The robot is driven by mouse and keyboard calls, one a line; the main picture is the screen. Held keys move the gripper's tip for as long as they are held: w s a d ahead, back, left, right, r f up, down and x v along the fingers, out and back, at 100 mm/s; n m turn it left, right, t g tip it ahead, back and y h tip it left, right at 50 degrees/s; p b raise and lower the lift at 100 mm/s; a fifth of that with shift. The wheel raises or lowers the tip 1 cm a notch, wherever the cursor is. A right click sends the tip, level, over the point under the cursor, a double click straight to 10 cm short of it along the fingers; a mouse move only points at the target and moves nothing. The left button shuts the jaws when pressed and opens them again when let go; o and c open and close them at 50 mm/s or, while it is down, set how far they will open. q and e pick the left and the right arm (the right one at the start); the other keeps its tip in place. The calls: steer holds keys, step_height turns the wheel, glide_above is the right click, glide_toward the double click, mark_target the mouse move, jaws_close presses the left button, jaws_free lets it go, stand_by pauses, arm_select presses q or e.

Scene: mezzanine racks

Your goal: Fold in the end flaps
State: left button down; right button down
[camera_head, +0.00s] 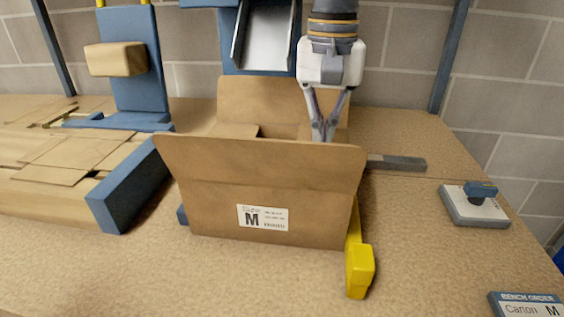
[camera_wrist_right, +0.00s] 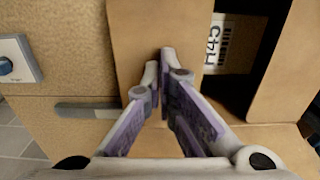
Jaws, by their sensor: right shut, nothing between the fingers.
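The open carton (camera_head: 210,205) stands on the bench with an M label on its front. Its front flap (camera_head: 260,158) leans outward toward me and its back flap (camera_head: 255,100) stands up. Inside the left end a cardboard piece (camera_head: 238,131) shows, perhaps the left end flap. My right gripper (camera_head: 322,136) is shut and empty, pointing down at the carton's right end behind the front flap. In the right wrist view its fingertips (camera_wrist_right: 161,58) are over a cardboard panel (camera_wrist_right: 140,30), which looks like the right end flap; contact cannot be told. My left gripper is not in view.
A labelled item (camera_wrist_right: 232,45) shows inside the carton's dark opening. Flat cardboard blanks (camera_head: 60,155) lie left, by a blue block (camera_head: 130,190).

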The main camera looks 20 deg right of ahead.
steer(key=shift+f, duration=0.35)
step_height(320, 180, up, 10)
steer(key=shift+r, duration=0.15)
stand_by(0.4)
